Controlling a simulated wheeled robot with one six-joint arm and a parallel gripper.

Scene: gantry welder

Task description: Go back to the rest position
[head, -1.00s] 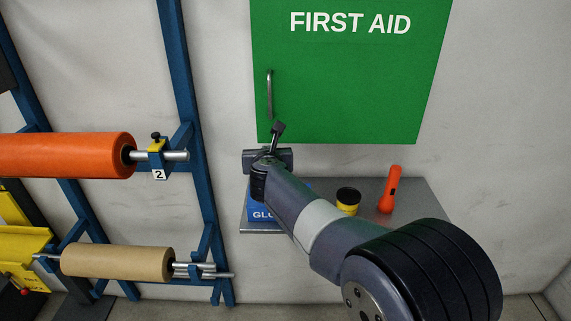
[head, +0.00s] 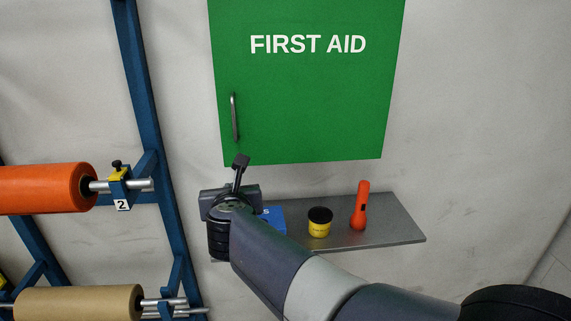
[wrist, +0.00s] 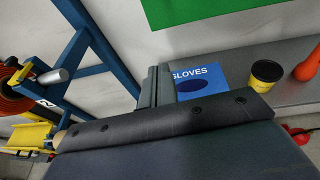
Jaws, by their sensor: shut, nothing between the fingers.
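My gripper (head: 240,168) is in front of the wall, just below the handle side of the green first aid cabinet (head: 300,110). Its fingers look shut, with nothing between them. The fingers also show in the wrist view (wrist: 155,87), pressed together above the grey shelf. My arm reaches in from the lower right of the head view. The cabinet door is shut, with a dark vertical handle (head: 235,118) at its left side.
A grey shelf (head: 395,228) holds a blue gloves box (head: 272,219), partly hidden by my wrist, a yellow tub with black lid (head: 320,227) and an orange flashlight (head: 361,208). A blue rack (head: 150,130) at left carries an orange roll (head: 45,188) and a tan roll (head: 75,303).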

